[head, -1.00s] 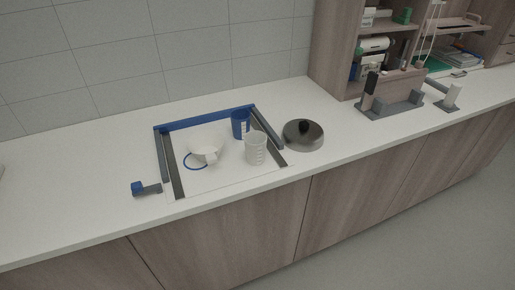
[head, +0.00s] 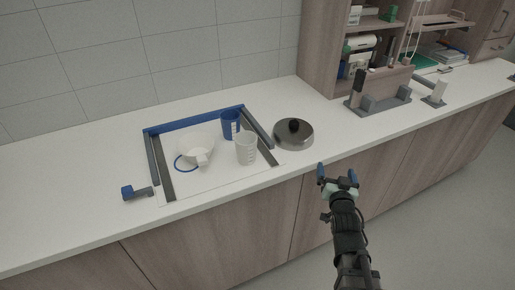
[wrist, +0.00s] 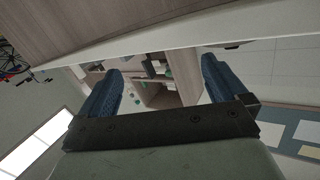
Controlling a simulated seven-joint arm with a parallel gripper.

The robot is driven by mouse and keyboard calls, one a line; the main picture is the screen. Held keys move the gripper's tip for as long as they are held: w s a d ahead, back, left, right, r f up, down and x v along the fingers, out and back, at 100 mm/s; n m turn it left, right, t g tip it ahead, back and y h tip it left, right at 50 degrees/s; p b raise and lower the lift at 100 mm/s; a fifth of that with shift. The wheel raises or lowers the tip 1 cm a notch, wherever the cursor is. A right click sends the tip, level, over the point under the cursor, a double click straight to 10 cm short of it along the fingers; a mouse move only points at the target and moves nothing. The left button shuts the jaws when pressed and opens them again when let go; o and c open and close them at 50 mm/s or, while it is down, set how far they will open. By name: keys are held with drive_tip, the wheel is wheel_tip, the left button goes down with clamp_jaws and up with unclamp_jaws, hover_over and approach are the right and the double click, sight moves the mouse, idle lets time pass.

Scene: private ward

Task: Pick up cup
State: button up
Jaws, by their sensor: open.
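A blue cup (head: 230,124) with a white marked label stands upright in the back right of a blue and grey framed area (head: 195,118) on the counter. A white translucent cup with markings (head: 246,149) stands upright in front of it. My gripper (head: 337,172) is at the counter's front edge, to the right of both cups and apart from them. It is open and empty. In the wrist view its two blue fingers (wrist: 161,75) are spread wide, with no cup visible between them.
A white piece with a blue loop (head: 196,152) lies left of the cups. A metal lid with a black knob (head: 293,136) sits right of the frame. A small grey and blue block (head: 137,192) lies at left. A grey holder (head: 378,104) stands farther right. The left counter is clear.

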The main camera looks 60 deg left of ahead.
drive_tip(key=s+a+r+n+g+y, duration=0.2)
drive_tip(key=s+a+r, duration=0.2)
drive_tip(key=s, duration=0.3)
drive_tip(key=n+g, duration=0.4)
approach(248, 157)
drive_tip(key=x, duration=0.4)
drive_tip(key=shift+w+f, duration=0.15)
drive_tip(key=shift+f, duration=0.1)
drive_tip(key=shift+a, duration=0.65)
drive_tip(key=x, duration=0.6)
drive_tip(key=shift+a+r, duration=0.1)
drive_tip(key=shift+a, duration=0.1)
drive_tip(key=shift+c, duration=0.4)
clamp_jaws()
